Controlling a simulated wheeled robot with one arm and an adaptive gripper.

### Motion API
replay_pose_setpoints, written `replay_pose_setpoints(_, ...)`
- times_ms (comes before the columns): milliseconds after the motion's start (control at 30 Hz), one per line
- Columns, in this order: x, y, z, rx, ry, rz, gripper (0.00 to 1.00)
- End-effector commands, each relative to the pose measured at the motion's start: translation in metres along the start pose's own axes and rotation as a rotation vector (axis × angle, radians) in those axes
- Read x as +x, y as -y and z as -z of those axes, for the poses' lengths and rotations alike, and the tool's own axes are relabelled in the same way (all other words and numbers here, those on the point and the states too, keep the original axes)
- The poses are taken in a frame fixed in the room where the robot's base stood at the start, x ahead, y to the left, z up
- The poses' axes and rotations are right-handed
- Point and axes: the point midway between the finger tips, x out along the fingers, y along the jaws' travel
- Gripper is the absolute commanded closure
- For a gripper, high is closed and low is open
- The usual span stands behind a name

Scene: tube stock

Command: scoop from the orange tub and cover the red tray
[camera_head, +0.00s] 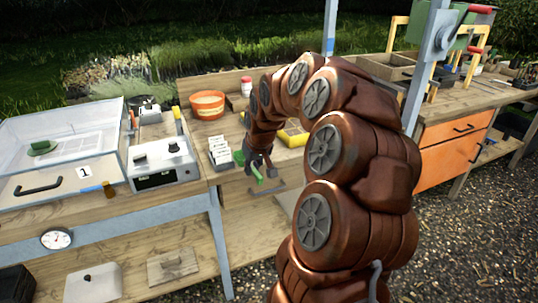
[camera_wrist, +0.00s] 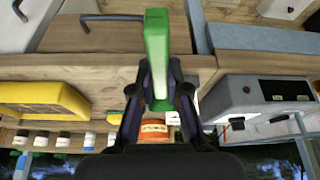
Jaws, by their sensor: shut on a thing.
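The orange tub (camera_head: 207,105) stands at the back of the wooden bench. It also shows in the wrist view (camera_wrist: 154,132), beyond the gap between my fingers. My gripper (camera_head: 260,168) is shut on a green tool (camera_wrist: 157,45) and holds it in front of the bench's front edge, to the right of and nearer than the tub. The tool shows small in the head view (camera_head: 256,173). I cannot make out a scoop bowl on it. My arm hides part of the bench, and I cannot pick out a red tray in either view.
A grey device (camera_head: 162,162) and a clear-lidded case (camera_head: 62,150) stand at left. A card holder (camera_head: 221,153) is near the bench front, with a white red-capped jar (camera_head: 246,86) behind. A yellow thing (camera_head: 293,134) lies beside my arm. An orange drawer (camera_head: 455,140) is at right.

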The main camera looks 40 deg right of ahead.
Motion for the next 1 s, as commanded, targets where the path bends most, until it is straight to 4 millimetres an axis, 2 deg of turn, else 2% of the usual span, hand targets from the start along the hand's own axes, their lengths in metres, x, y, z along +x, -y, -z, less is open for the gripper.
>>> replay_pose_setpoints(100,0.019,0.052,-0.013,-0.047,0.009,0.018,1.0)
replay_pose_setpoints(300,0.051,0.14,-0.031,-0.121,0.006,0.047,1.0)
replay_pose_setpoints(400,0.066,0.179,-0.04,-0.152,0.005,0.06,1.0)
replay_pose_setpoints(500,0.077,0.208,-0.046,-0.174,0.007,0.069,1.0)
replay_pose_setpoints(700,0.093,0.252,-0.054,-0.21,0.004,0.084,1.0)
replay_pose_setpoints(867,0.102,0.279,-0.06,-0.23,0.004,0.094,1.0)
replay_pose_setpoints(1000,0.101,0.276,-0.059,-0.225,0.003,0.094,1.0)
